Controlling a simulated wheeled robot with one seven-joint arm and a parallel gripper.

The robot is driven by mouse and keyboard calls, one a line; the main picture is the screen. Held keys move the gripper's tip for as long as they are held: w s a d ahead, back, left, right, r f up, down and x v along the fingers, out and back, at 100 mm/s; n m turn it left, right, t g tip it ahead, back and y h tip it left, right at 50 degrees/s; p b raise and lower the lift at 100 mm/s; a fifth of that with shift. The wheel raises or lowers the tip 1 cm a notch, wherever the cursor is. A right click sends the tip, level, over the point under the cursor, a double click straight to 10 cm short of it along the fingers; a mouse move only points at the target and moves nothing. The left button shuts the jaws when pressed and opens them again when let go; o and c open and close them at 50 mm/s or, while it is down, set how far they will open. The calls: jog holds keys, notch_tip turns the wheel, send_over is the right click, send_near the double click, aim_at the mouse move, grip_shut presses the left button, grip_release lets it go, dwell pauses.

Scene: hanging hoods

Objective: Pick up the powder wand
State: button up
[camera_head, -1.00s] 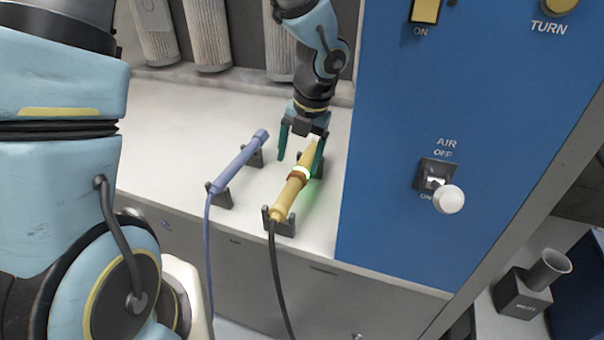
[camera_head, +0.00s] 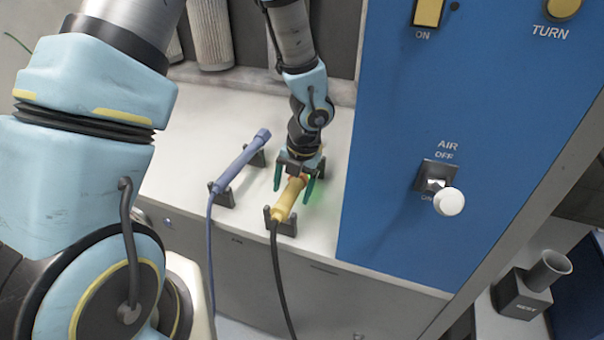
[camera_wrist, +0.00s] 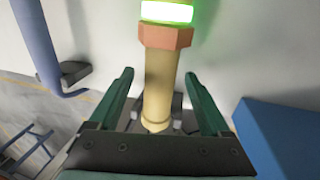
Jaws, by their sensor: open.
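The yellow wand (camera_head: 286,200), which I take to be the powder wand, rests on small dark holders on the white bench, with a black cable from its near end. My gripper (camera_head: 295,185) is over its middle and hides its far part. In the wrist view the wand (camera_wrist: 161,85), with an orange collar and a glowing green ring, lies between the two green fingers of my gripper (camera_wrist: 162,95). The fingers are apart, with a gap to the wand on each side. The wand is not gripped.
A blue wand (camera_head: 241,162) with a blue cable lies on its own holders to the left. A blue panel (camera_head: 390,130) with an AIR knob (camera_head: 448,201) stands close on the right. Pale filter cylinders (camera_head: 208,35) stand at the back. Bare bench (camera_head: 185,150) lies left of the blue wand.

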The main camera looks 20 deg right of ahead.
jog(key=shift+c, duration=0.3)
grip_shut()
dwell(0.3)
